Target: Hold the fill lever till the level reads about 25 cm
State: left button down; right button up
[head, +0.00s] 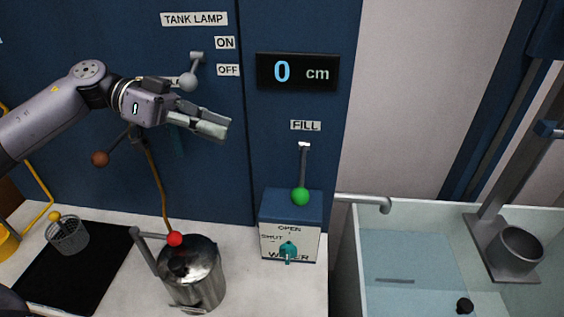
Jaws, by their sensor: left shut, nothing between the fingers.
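The fill lever under the FILL label is a thin grey rod with a green ball (300,196) at its lower end, above the blue water box (290,210). The level display (298,72) reads 0 cm. The glass tank (347,262) stands at the right, with a grey spout (372,202) reaching over its rim. My left gripper (228,129) is shut and empty, in front of the blue panel, up and to the left of the green ball and apart from it. My right gripper is not in view.
A teal valve handle (288,250) is on the water box front. A metal canister (197,278) with a red-knobbed lever stands at the lower left. A black mat (75,275) holds a mesh cup (68,236).

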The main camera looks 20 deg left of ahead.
aim_at(302, 170)
pick_arm(q)
jog(key=d+f+p, duration=0.3)
jog(key=d+f, duration=0.3)
jog(key=d, duration=0.5)
jog(key=shift+w+d+p, duration=0.35)
jog(key=shift+p, duration=0.05)
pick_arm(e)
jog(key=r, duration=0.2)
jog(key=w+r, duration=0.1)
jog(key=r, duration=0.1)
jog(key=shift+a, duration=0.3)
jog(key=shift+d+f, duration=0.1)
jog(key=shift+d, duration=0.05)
